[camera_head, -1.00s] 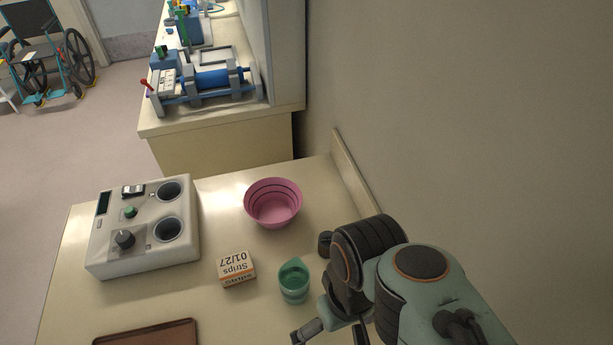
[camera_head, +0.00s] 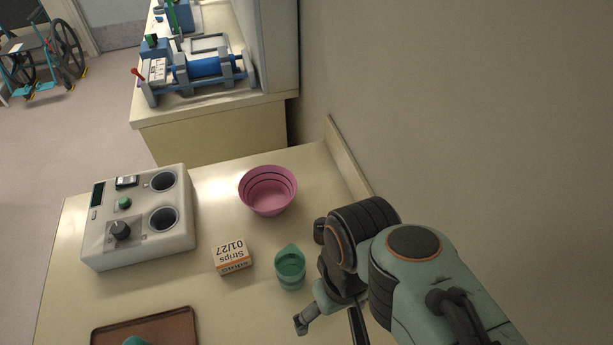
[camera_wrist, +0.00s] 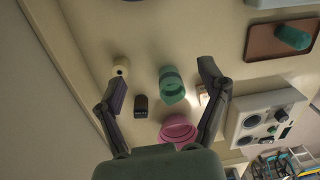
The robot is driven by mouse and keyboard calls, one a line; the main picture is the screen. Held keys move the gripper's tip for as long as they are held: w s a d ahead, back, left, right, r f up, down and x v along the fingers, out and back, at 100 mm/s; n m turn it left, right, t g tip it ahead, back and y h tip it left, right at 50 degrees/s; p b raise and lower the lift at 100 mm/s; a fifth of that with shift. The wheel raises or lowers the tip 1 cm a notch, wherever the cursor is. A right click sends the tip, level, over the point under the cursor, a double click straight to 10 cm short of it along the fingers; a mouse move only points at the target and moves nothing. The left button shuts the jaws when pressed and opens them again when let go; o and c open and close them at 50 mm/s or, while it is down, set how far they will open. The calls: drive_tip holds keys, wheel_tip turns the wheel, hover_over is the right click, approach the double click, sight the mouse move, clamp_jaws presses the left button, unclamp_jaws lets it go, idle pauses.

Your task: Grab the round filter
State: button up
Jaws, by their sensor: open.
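A small cream round piece with a dark hole (camera_wrist: 121,66) lies on the table in the wrist view, just beyond my left finger; it looks most like the round filter, but I cannot be sure. It is not visible in the head view, where my arm covers that side. My gripper (camera_wrist: 163,78) is open and empty, above the table, its fingers spread either side of a green cup (camera_wrist: 172,85). In the head view my gripper (camera_head: 329,324) is partly cut off at the bottom, right of and nearer than the green cup (camera_head: 290,270).
A small dark block (camera_wrist: 141,105) lies beside the cup. A pink bowl (camera_head: 268,190), a Strips box (camera_head: 232,256) and a white device (camera_head: 140,215) stand on the table. A brown tray (camera_head: 170,325) holds a green object (camera_wrist: 292,37). The wall borders the right side.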

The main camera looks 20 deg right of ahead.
drive_tip(key=m+t+h, duration=0.1)
drive_tip(key=m+t, duration=0.2)
drive_tip(key=t, duration=0.4)
hover_over(324, 223)
drive_tip(key=w+a, duration=0.1)
drive_tip(key=w, duration=0.1)
wheel_tip(324, 223, down, 10)
drive_tip(key=s+f, duration=0.1)
drive_tip(key=f, duration=0.1)
drive_tip(key=s+f+g, duration=0.1)
drive_tip(key=f, duration=0.1)
drive_tip(key=f+g, duration=0.1)
drive_tip(key=f, duration=0.2)
drive_tip(key=shift+s+d+h, duration=0.3)
drive_tip(key=shift+s+d, duration=0.1)
drive_tip(key=x, duration=0.6)
drive_tip(key=shift+f, duration=0.4)
drive_tip(key=c, duration=1.2)
